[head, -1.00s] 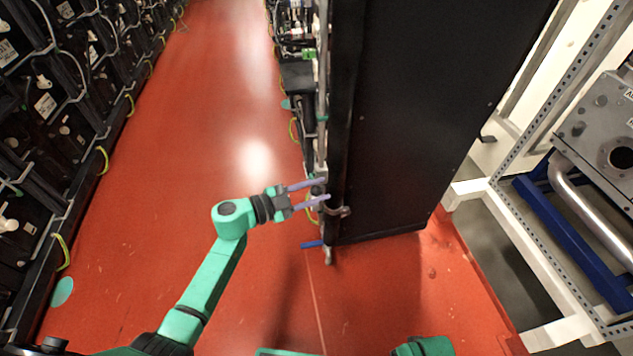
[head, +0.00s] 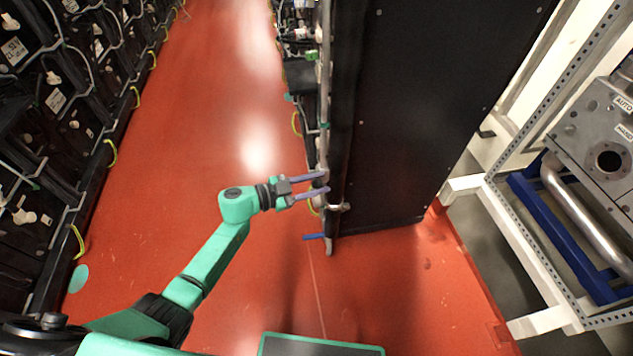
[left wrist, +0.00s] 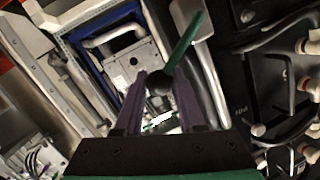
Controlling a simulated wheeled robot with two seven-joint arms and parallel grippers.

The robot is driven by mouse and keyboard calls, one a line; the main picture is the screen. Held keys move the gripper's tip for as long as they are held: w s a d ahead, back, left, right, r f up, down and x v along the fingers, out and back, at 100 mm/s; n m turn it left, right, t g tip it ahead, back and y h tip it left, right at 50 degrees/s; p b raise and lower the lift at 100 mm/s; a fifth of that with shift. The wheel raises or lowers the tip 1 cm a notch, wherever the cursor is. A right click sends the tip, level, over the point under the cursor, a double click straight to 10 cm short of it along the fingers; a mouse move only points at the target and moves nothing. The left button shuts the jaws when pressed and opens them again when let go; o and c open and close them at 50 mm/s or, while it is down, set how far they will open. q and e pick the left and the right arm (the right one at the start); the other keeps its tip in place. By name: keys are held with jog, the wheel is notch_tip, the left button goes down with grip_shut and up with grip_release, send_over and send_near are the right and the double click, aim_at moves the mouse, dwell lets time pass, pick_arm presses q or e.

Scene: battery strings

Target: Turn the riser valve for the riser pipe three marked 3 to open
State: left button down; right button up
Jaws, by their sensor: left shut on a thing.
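A grey riser pipe (head: 325,95) runs along the end of the black rack. My left gripper (head: 326,181) reaches it from the left, its two purple fingers at the pipe beside the rack's edge. In the left wrist view, a valve with a green lever (left wrist: 186,40) and a dark round hub (left wrist: 160,82) shows at the fingertips. The left gripper (left wrist: 159,85) is shut on this valve handle, the lever slanting up to the right beside the grey pipe (left wrist: 212,80). No number 3 mark is readable. My right gripper is not in view.
A blue lever (head: 313,237) sticks out left near the pipe's foot. The tall black rack panel (head: 410,110) stands right of the gripper. Battery racks (head: 60,100) line the left side. The red aisle floor (head: 230,100) between is clear. A white frame (head: 500,225) stands at right.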

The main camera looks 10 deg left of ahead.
pick_arm(q)
jog(key=c, duration=0.5)
grip_release()
jog(key=shift+w, duration=0.25)
jog(key=shift+s+a+r, duration=0.1)
jog(key=shift+s+a, duration=0.2)
jog(key=shift+a, duration=0.05)
jog(key=p+v, duration=0.1)
jog(key=v, duration=1.2)
jog(key=shift+s+a+p, duration=0.2)
jog(key=shift+a+p, duration=0.1)
